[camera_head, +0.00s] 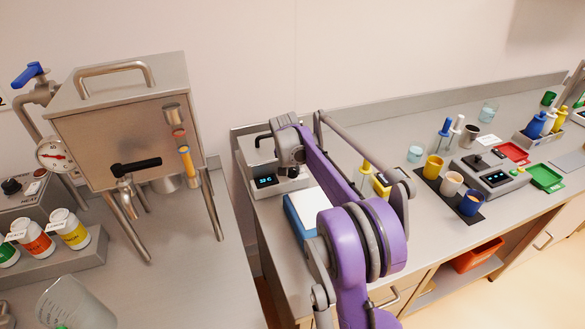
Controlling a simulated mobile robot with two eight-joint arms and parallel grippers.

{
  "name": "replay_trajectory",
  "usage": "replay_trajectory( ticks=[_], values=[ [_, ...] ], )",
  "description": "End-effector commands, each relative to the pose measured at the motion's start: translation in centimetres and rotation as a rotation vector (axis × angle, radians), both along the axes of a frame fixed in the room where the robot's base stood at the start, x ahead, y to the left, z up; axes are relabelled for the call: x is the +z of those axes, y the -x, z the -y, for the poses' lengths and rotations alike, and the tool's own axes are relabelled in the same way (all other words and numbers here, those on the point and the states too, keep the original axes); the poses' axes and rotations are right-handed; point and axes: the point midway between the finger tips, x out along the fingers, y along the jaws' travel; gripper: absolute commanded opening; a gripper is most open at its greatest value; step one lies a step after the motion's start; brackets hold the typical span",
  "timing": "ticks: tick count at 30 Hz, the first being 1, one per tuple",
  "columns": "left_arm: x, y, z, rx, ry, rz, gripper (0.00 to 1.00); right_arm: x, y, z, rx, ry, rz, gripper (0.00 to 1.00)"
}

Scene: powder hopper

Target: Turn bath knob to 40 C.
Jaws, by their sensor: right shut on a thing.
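The bath (249,160) is a small steel unit at the left end of the right-hand bench, with a dark lid handle. Its dark front display (264,182) shows small blue digits, which look like 36 but are too small to read surely. My purple right arm reaches over the bench to the bath's front right. My right gripper (291,163) points down there, shut on the bath knob, which it mostly hides. The knob's pointer and scale cannot be made out. My left gripper is not in view.
A steel hopper (110,125) on legs stands on the left bench, with bottles (70,229) and a beaker (73,305) near it. A blue-white block (303,216) lies just in front of the bath. Cups (452,184) and a control box (494,178) stand farther right.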

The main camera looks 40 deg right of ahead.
Motion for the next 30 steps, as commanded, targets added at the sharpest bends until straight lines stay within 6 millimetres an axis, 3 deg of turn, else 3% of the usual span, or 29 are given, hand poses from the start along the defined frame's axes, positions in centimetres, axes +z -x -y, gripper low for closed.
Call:
replay_trajectory(
  ticks=[8, 9, 11, 22, 30],
  values=[
    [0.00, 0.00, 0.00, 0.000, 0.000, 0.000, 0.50, -0.01, 0.00, -0.05, 0.000, -0.001, 0.000, 0.00],
    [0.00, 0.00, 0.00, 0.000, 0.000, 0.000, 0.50, -0.02, -0.01, -0.04, 0.000, -0.001, 0.000, 0.38],
    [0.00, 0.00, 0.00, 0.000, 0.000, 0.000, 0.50, -0.02, -0.01, -0.04, 0.000, -0.001, 0.000, 0.46],
    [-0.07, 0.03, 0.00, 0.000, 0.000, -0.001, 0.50, -0.03, 0.06, 0.05, 0.049, -0.001, 0.000, 0.46],
    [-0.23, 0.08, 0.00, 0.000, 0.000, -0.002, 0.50, -0.03, 0.21, 0.24, 0.294, 0.000, 0.000, 0.46]
  ],
)
